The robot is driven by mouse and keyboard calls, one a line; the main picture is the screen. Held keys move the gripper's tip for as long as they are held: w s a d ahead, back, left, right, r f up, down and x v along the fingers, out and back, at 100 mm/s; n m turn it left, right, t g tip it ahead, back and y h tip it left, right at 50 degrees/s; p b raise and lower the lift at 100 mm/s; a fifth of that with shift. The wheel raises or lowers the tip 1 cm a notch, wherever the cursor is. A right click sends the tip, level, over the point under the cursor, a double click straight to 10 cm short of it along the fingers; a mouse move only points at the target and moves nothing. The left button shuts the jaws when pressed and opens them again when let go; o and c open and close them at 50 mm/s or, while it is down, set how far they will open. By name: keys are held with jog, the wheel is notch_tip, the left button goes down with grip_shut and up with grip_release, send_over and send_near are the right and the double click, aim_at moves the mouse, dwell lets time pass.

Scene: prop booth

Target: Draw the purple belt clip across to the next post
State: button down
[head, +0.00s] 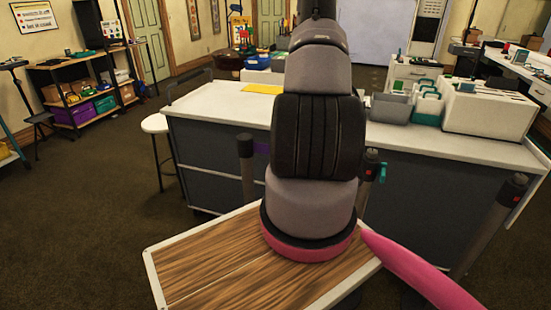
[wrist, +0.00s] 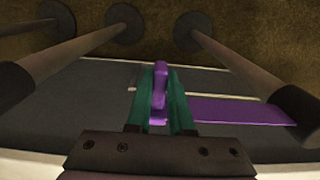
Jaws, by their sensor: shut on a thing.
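The purple clip (wrist: 160,85) stands between the teal fingers of my gripper (wrist: 161,98) in the wrist view. The gripper is shut on it. A purple belt (wrist: 240,111) runs from the clip to a dark-headed post (wrist: 296,108) at the right of that view. In the head view a short piece of belt (head: 262,147) shows beside the left post (head: 246,165). My arm hides the gripper and clip there.
The middle post (head: 367,175) and right post (head: 500,225) stand before a white-topped counter (head: 430,150). A small teal piece (head: 383,172) shows beside the middle post; I cannot tell what it is. Grey and teal bins (head: 391,108) stand on the counter. Carpet is open at left.

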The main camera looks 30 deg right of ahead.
jog(key=s+d, duration=1.2)
jog(key=s, duration=0.3)
jog(key=shift+s, duration=0.3)
jog(key=c, duration=0.8)
grip_release()
jog(key=shift+r, duration=0.1)
notch_tip(320, 180, up, 11)
jog(key=shift+f, duration=0.2)
